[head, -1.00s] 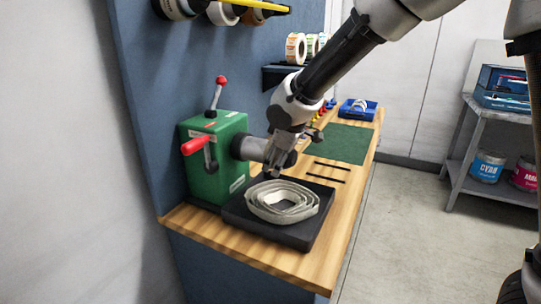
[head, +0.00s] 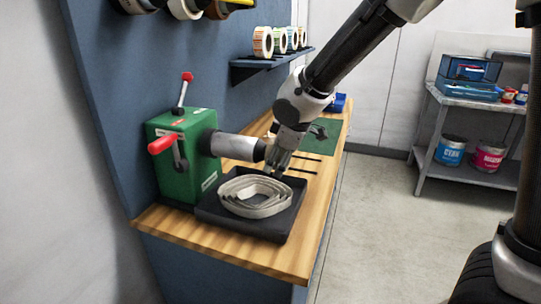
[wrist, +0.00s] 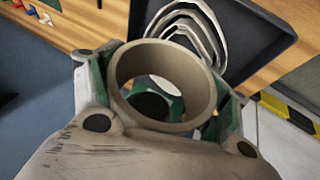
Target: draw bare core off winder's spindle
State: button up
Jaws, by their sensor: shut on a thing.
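The green winder (head: 183,165) stands on the bench with its pale grey spindle (head: 234,146) pointing right. My gripper (head: 274,168) is just right of the spindle's dark free end. In the wrist view my fingers are shut on the bare core (wrist: 122,83), a plain tan-grey ring, with one finger on either side of it. Its bore is open towards the camera. A dark round shape and some green show through it. The core is mostly hidden by my gripper in the head view, and I cannot tell whether it overlaps the spindle's tip.
A black tray (head: 276,226) with a loose coil of pale strip (head: 240,206) lies below my gripper. A red-knobbed lever and a red handle (head: 162,144) stick out of the winder. A green mat (head: 322,137) and dark bars lie farther back.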

jog(key=s+d, duration=0.3)
jog(key=d, duration=0.5)
dwell(0.4)
